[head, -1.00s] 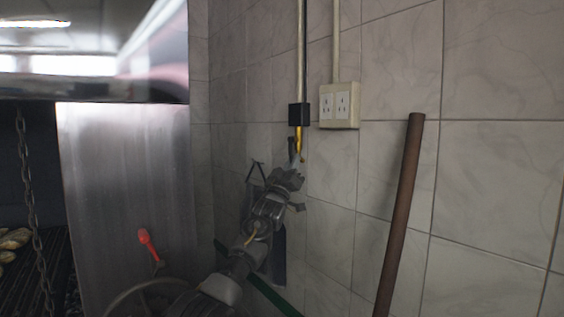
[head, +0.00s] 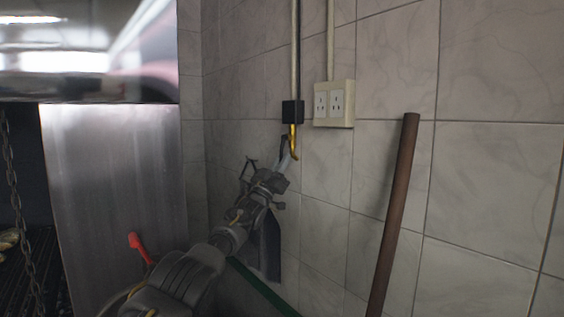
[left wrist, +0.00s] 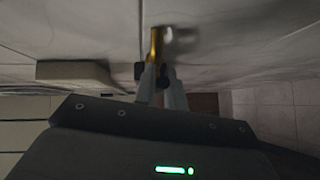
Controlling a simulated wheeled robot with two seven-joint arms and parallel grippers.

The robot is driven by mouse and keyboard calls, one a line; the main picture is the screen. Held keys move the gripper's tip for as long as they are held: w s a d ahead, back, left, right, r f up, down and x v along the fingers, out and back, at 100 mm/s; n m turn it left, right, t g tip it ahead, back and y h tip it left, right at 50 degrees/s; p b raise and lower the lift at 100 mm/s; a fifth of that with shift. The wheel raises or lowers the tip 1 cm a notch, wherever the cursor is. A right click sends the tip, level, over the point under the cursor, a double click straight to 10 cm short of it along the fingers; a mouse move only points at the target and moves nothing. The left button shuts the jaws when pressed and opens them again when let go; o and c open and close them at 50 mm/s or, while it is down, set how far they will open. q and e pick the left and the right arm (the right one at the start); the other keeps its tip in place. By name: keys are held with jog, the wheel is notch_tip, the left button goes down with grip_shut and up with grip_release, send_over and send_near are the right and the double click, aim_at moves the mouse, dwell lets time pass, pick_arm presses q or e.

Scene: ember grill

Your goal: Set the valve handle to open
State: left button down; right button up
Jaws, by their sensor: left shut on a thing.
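A yellow gas pipe end (head: 292,136) comes down the tiled wall below a black box (head: 292,111). My left gripper (head: 288,163) is at the pipe's lower end. In the left wrist view, the left gripper's fingers (left wrist: 157,78) are close together, just short of the yellow pipe (left wrist: 156,45). A small dark part (left wrist: 138,71), seemingly of the valve handle, shows by the fingertips. The gripper is shut on this handle, most of which the fingers hide, so its exact angle cannot be told. My right gripper is not in view.
A white double socket (head: 334,104) is on the wall right of the pipe. A brown rod (head: 394,215) leans against the wall. A steel panel (head: 112,185), a hanging chain (head: 17,200) and an orange-red handled thing (head: 140,246) are at left. A green strip (head: 264,288) runs low behind my arm.

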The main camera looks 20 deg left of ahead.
pick_arm(q)
jog(key=shift+r, duration=0.3)
jog(key=c, duration=1.5)
grip_release()
jog(key=shift+f, duration=0.2)
